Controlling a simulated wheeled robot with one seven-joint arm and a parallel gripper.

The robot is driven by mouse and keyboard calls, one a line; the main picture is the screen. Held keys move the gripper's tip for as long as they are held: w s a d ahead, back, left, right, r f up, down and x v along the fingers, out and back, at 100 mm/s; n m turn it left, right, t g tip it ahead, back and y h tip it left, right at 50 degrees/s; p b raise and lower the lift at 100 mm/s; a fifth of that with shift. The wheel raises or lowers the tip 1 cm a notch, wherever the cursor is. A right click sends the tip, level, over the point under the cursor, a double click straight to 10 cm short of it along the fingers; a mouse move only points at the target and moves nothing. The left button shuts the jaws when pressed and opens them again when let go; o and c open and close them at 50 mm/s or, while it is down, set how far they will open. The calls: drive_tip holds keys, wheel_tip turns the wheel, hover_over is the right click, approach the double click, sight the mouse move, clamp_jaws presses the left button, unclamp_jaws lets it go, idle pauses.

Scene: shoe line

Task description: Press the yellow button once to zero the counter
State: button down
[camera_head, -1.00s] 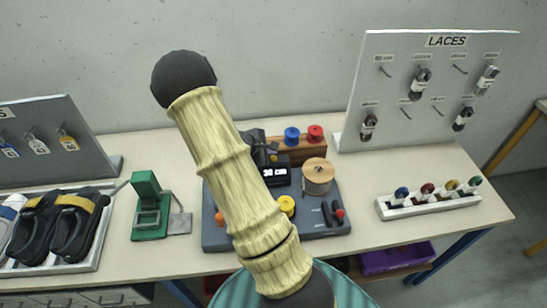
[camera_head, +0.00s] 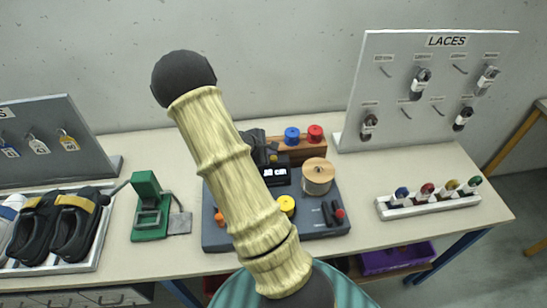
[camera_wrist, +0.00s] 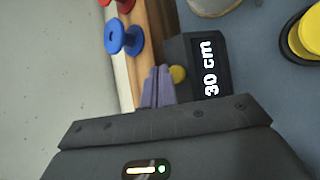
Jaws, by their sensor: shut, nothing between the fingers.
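The counter is a dark box whose lit display (camera_wrist: 209,68) reads "30 cm" in the wrist view. The display also shows in the head view (camera_head: 276,173), with digits too small to read surely. A small round yellow button (camera_wrist: 178,73) sits on the box beside the display. My gripper (camera_wrist: 158,72) is shut and empty, its purplish fingertips just left of the button in the picture. I cannot tell whether they touch it. In the head view my arm hides part of the counter station, and my gripper cannot be made out clearly there.
A blue spool (camera_wrist: 124,38) stands by the wooden rack (camera_wrist: 150,30) close to my fingers. A larger yellow round part (camera_head: 287,205) and a wooden spool (camera_head: 318,175) are on the grey base (camera_head: 215,238). A green device (camera_head: 150,215) stands to the left.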

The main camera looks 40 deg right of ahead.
sight(271, 160)
drive_tip(key=shift+f, duration=0.15)
drive_tip(key=shift+f+b, duration=0.3)
drive_tip(key=shift+b, duration=0.4)
drive_tip(key=shift+f+b, duration=0.45)
drive_tip(key=shift+b, duration=0.2)
idle(0.7)
drive_tip(key=shift+r, duration=0.15)
drive_tip(key=shift+r+p, duration=0.55)
drive_tip(key=shift+r, duration=0.2)
drive_tip(key=shift+r+p, duration=1.7)
drive_tip(key=shift+r, duration=0.85)
